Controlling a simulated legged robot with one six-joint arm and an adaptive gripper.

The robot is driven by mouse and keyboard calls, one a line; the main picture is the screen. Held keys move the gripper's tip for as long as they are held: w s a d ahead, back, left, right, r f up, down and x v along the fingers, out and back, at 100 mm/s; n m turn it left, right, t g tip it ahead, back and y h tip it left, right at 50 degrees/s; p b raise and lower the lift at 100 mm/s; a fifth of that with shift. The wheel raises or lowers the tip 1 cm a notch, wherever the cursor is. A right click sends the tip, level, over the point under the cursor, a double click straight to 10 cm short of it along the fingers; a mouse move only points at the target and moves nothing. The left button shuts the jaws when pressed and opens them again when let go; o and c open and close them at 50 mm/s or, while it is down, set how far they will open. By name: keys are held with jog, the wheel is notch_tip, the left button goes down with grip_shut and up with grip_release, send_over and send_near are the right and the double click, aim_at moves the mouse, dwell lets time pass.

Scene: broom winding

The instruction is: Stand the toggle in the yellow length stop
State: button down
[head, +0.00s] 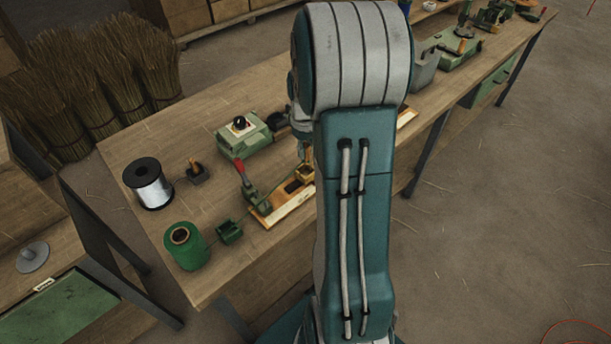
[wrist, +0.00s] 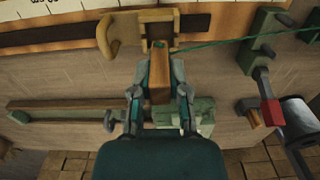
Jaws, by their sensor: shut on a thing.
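The toggle (wrist: 159,88) is a small wooden block, shut between the two fingers of my gripper (wrist: 160,72) in the wrist view. A green cord (wrist: 235,42) runs from its far end to the right. The yellow length stop (wrist: 141,24) is a yellow bracket with a hooked left end, just beyond the toggle's tip. I cannot tell whether toggle and stop touch. In the head view the stop (head: 305,172) sits on the board beside my arm. My arm hides most of the gripper and toggle there.
A board with a scale (head: 288,210) lies under the stop. A red-handled clamp (head: 240,172) stands at its left end. A green machine (head: 243,135) stands behind. A green spool (head: 186,247), wire spool (head: 148,184) and small green box (head: 229,232) stand left.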

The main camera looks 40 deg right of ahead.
jog(key=shift+f, duration=0.4)
jog(key=shift+f, duration=0.65)
jog(key=shift+f, duration=1.55)
jog(key=c, duration=0.5)
grip_release()
jog(key=shift+c, duration=0.2)
notch_tip(320, 180, up, 12)
jog(key=shift+f, duration=0.1)
